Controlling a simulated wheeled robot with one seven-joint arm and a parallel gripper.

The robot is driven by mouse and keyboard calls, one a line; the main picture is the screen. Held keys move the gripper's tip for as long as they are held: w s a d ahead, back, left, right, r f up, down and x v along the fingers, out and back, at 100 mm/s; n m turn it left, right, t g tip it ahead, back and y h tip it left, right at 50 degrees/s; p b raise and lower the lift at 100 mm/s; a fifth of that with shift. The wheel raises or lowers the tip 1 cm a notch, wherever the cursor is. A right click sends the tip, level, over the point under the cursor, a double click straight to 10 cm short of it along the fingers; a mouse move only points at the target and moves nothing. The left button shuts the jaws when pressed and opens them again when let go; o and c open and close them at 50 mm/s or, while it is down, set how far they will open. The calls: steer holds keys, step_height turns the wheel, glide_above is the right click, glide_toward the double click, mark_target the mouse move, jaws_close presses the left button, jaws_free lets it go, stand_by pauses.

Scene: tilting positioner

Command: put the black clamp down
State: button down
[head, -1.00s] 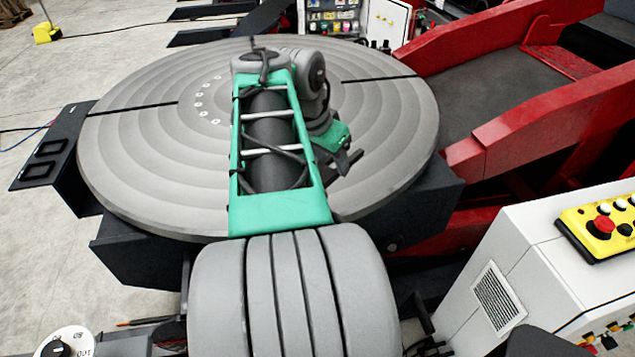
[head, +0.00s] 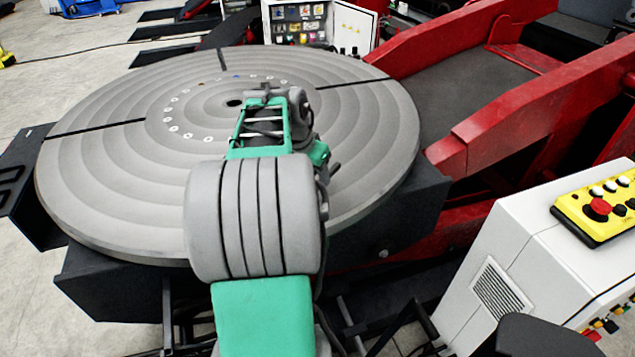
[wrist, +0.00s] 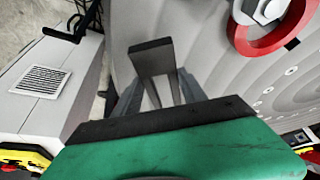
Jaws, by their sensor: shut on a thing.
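My gripper (wrist: 155,88) shows in the wrist view, shut on a dark, blocky piece that I take to be the black clamp (wrist: 151,47). The clamp sticks out beyond the fingers, its end dark and its near face greyish. In the head view my gripper (head: 329,170) is small, low over the right part of the round grey turntable (head: 110,190), partly behind my arm. The clamp cannot be made out clearly there. I cannot tell whether it touches the turntable. The turntable face (wrist: 225,75) also fills the right of the wrist view.
A red ring with a grey hex-shaped part (wrist: 268,30) is at the turntable in the wrist view. Red positioner arms (head: 540,105) stand to the right. A white control cabinet (head: 530,260) with a yellow button box (head: 600,208) is at front right. The turntable's left side is bare.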

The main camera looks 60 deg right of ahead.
mark_target(321, 191)
steer(key=x, duration=0.2)
steer(key=p+x, duration=0.1)
steer(key=x, duration=0.3)
steer(key=shift+w+d, duration=0.4)
steer(key=shift+f, duration=0.35)
steer(key=shift+f, duration=0.1)
steer(key=shift+f, duration=0.15)
steer(key=c, duration=0.6)
jaws_free()
steer(key=shift+c, duration=0.2)
